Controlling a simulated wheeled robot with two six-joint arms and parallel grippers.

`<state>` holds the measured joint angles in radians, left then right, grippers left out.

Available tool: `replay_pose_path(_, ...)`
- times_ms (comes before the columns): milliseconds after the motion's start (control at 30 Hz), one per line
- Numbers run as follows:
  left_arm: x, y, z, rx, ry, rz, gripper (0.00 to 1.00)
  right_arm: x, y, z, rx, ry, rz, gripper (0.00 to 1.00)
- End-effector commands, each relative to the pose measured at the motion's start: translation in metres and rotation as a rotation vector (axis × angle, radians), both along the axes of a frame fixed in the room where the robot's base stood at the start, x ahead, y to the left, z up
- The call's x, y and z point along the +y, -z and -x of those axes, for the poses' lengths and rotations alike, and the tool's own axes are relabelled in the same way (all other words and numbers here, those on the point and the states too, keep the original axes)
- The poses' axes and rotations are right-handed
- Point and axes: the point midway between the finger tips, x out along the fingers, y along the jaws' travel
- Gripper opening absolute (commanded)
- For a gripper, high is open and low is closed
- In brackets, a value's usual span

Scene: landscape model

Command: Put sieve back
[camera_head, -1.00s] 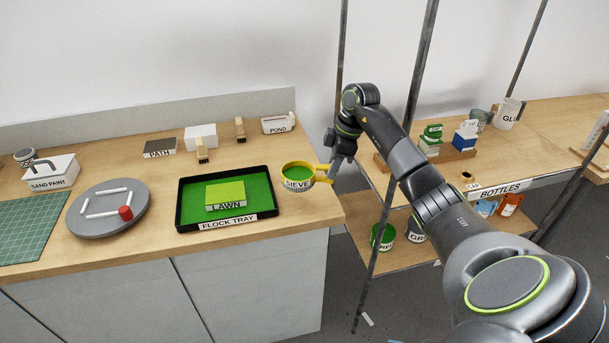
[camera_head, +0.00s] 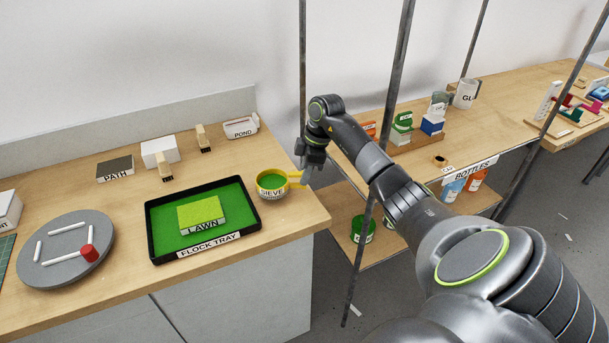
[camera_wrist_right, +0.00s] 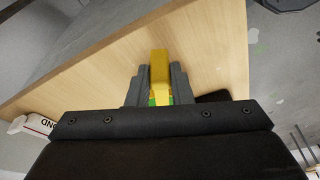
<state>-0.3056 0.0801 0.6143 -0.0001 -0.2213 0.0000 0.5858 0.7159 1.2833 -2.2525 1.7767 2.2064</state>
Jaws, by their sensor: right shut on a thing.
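The sieve (camera_head: 271,187) is a small yellow-rimmed cup with green inside and a label reading SIEVE. It is at the right end of the wooden counter, just right of the flock tray (camera_head: 153,238). In the head view I cannot tell whether it touches the counter. My right gripper (camera_head: 305,178) is shut on its yellow handle, which points right. In the right wrist view the yellow handle (camera_wrist_right: 160,68) sits between the two dark fingers (camera_wrist_right: 160,85); the cup is mostly hidden below my wrist. My left gripper is not in view.
The black flock tray holds a green lawn block (camera_head: 201,212). A grey disc (camera_head: 60,265) with a red peg, a path box (camera_head: 115,169) and a pond box (camera_head: 240,127) are on the counter. Metal posts and a shelf with a bottles label (camera_head: 474,167) stand right.

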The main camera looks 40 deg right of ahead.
Motion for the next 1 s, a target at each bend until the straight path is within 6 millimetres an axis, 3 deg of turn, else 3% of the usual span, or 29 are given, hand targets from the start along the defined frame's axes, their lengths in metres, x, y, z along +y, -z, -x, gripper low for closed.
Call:
replay_pose_path(133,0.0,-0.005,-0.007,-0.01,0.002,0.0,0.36,0.0,0.015,0.0,0.001,0.0,-0.001,0.0)
replay_pose_path(533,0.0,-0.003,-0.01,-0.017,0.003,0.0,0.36,0.0,0.021,0.0,-0.001,-0.001,0.001,0.0)
replay_pose_path(567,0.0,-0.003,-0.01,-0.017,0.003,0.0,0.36,0.0,0.021,0.0,-0.001,-0.001,0.001,0.22)
replay_pose_path(700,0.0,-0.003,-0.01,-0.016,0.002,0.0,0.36,0.0,0.021,0.0,-0.001,-0.001,0.001,0.4)
replay_pose_path(1000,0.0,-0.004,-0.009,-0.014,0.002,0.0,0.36,0.0,0.019,0.0,-0.001,-0.001,0.001,0.41)
